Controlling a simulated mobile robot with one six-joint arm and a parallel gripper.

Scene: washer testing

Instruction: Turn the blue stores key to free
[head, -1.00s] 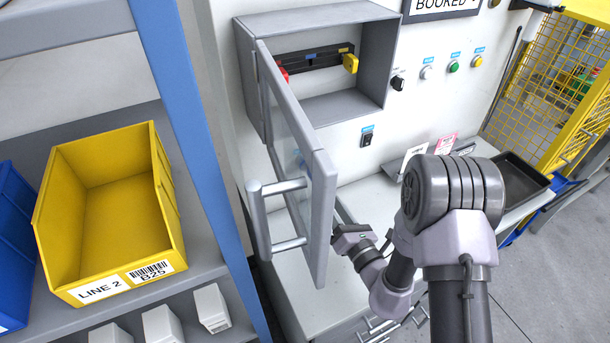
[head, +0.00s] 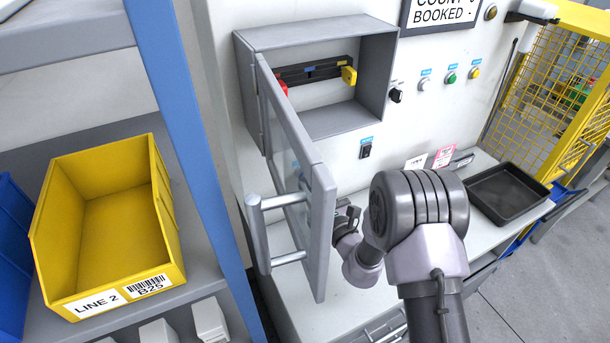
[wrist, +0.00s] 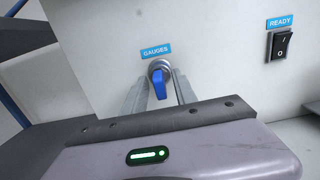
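A blue key (wrist: 160,83) sits in a round metal lock on the white panel, under a blue label that reads GAUGES. Its grip points down. I see no label reading stores. My gripper (wrist: 160,98) is open; its two grey fingers reach toward the panel, one on each side of the key in the picture. I cannot tell whether they touch it. In the head view my gripper (head: 347,216) is just right of the open cabinet door (head: 318,230), low by the panel. The key is not clearly visible there.
The cabinet (head: 386,70) holds a dark rack (head: 318,72) with a yellow piece (head: 349,75) and a red piece (head: 281,86). A READY rocker switch (wrist: 283,44) is right of the key.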

